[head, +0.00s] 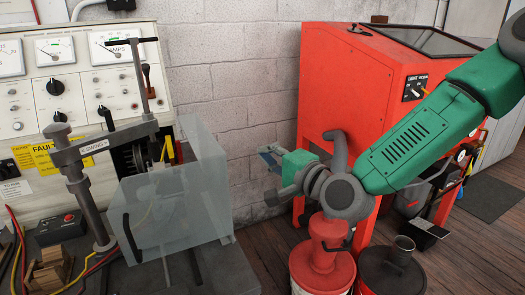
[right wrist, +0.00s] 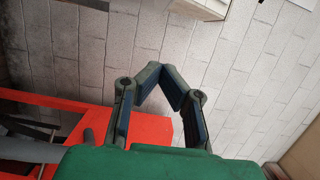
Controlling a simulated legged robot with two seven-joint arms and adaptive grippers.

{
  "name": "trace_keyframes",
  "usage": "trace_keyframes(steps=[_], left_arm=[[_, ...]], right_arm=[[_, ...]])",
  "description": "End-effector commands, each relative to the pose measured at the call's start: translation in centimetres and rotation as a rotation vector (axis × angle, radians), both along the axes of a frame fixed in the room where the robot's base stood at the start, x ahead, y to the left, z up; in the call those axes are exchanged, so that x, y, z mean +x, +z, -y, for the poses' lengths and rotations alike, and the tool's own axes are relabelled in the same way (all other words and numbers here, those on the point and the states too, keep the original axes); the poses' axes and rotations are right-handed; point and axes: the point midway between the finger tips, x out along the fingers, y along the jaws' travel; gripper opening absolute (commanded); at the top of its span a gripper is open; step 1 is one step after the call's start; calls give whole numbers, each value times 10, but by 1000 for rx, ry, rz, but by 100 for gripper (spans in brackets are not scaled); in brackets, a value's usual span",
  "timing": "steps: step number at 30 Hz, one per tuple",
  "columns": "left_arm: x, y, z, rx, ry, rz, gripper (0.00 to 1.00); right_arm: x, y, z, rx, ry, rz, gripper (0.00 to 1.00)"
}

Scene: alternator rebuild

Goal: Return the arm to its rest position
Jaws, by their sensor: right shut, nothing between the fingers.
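My right arm (head: 415,140), green with grey joints, reaches in from the right edge of the head view. It passes in front of the red cabinet and is raised and bent. My right gripper (head: 268,156) points left, in the air between the cabinet and the test bench. In the right wrist view my right gripper (right wrist: 161,82) has its dark, blue-padded fingers angled in and close together at the tips. Nothing is between them. My left arm and left gripper are not in view.
The red cabinet (head: 340,85) stands close behind my arm. A red drum with a spout (head: 325,262) and a dark drum (head: 392,268) stand below it. A test bench with gauges (head: 80,85), a clamp and a clear guard (head: 175,215) is at left. Brick wall (head: 230,65) lies between.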

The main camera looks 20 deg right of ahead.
Motion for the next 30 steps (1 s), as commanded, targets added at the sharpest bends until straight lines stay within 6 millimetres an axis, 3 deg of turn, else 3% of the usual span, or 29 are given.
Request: trace_keyframes(steps=[6, 12, 14, 16, 20, 23, 26, 30], left_arm=[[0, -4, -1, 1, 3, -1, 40], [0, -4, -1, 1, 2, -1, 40], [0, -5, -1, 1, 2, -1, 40], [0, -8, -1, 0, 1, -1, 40], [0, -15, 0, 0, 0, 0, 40], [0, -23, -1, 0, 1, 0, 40], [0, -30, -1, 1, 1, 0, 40], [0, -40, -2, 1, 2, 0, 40]], right_arm=[[-26, -2, 14, 6, 1, 0, 0], [-32, -5, 28, 15, 0, -1, 0], [-33, -13, 28, 2, 5, -13, 0], [-37, -33, 22, -45, 19, -50, 0], [-57, -103, 1, -222, 80, -178, 0], [-87, -173, -12, -408, 158, -305, 0], [-127, -240, -16, -597, 255, -432, 0], [-195, -324, -5, -854, 430, -599, 0]])
